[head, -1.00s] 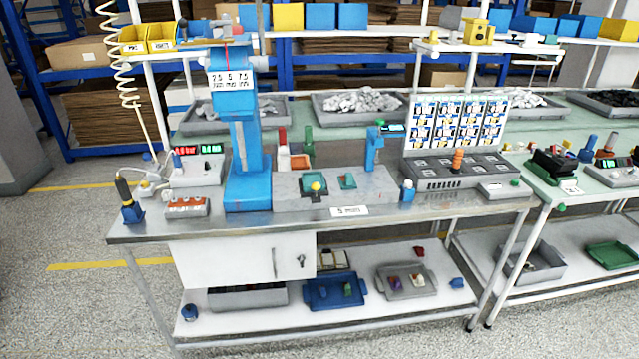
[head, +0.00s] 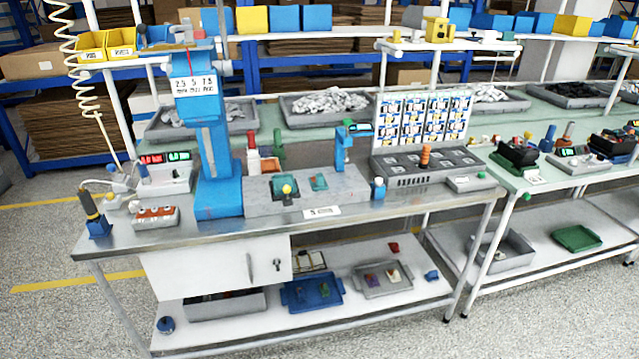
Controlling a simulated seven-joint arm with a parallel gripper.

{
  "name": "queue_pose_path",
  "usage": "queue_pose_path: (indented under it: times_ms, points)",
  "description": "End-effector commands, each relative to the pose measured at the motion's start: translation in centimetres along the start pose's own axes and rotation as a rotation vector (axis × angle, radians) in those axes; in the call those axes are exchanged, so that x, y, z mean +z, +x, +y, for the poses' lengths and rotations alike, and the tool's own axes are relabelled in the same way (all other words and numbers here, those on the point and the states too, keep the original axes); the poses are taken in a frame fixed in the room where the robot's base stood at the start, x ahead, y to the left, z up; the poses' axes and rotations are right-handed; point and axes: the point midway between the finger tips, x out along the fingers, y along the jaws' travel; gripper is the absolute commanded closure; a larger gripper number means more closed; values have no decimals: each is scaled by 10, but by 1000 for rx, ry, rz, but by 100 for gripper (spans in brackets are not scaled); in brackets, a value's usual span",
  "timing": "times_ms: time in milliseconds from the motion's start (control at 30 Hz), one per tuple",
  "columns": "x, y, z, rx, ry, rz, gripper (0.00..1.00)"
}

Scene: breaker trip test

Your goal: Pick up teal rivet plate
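A small teal plate (head: 319,183) lies flat on the grey block (head: 345,190) on the workbench, in the middle of the head view. It is too small to make out any rivets. To its left on the same block is a dark green fixture (head: 278,197) with a yellow ball-like part (head: 286,189) on it. The two are apart. My gripper is not in view.
A tall blue press (head: 215,150) stands left of the block, and a small blue post device (head: 343,150) behind it. A grey panel (head: 400,165) with an orange knob is to the right. The bench's front strip is mostly clear.

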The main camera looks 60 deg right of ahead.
Motion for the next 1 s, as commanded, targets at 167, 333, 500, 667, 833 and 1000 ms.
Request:
queue_pose_path:
  times_ms: [167, 333, 500, 667, 833, 1000]
  points:
    - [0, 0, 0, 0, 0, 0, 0]
    - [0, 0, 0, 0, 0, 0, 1]
    - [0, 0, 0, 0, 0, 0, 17]
    - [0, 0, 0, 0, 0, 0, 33]
    - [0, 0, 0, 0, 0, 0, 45]
    - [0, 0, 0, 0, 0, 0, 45]
